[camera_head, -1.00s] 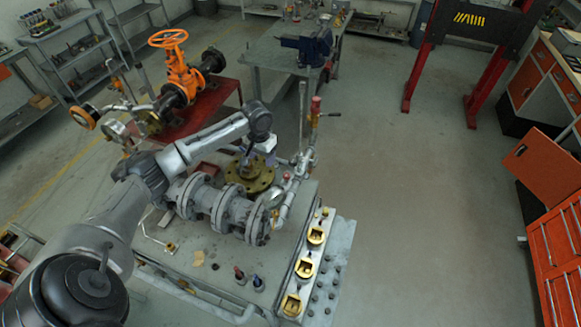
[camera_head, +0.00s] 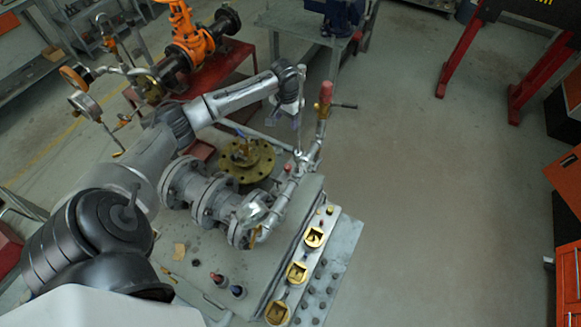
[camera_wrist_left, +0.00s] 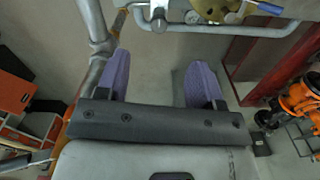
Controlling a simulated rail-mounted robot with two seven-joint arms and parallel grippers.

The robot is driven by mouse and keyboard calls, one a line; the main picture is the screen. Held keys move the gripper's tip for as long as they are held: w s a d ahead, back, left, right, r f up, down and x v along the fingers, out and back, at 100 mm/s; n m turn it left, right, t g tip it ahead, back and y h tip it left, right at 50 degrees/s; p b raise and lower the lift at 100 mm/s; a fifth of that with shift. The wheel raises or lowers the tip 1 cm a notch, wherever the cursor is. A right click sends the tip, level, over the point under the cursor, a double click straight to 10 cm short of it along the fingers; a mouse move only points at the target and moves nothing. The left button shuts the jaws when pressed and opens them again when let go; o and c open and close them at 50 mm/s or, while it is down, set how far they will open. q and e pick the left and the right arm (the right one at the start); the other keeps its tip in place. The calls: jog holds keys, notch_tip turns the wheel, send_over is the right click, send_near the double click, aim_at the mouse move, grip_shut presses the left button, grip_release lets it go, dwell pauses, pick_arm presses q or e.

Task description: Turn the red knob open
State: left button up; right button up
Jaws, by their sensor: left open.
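A red knob (camera_head: 326,92) tops the upright pipe at the right end of the silver pipework in the head view. A smaller red cap (camera_head: 287,168) sits lower on that pipework. My left gripper (camera_head: 296,118) hangs just left of the upright pipe, below the red knob's height in the picture; its fingertips are hard to make out. In the left wrist view its two purple fingers (camera_wrist_left: 160,68) are spread with nothing between them. A silver pipe (camera_wrist_left: 97,45) runs beside the left finger there. The red knob is not clearly visible in that view. My right gripper is not in view.
A brass flange (camera_head: 248,160) and grey flanged pipe (camera_head: 212,200) stand on the workbench, left of the pipework. Several brass fittings (camera_head: 297,271) line its right edge. An orange valve (camera_head: 190,40) stands on a red table behind.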

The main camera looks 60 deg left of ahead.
pick_arm(q)
jog(key=b, duration=1.3)
send_over(288, 166)
notch_tip(288, 166, down, 14)
notch_tip(288, 166, down, 14)
jog(key=b, duration=0.2)
jog(key=shift+b, duration=0.35)
jog(key=shift+f, duration=0.4)
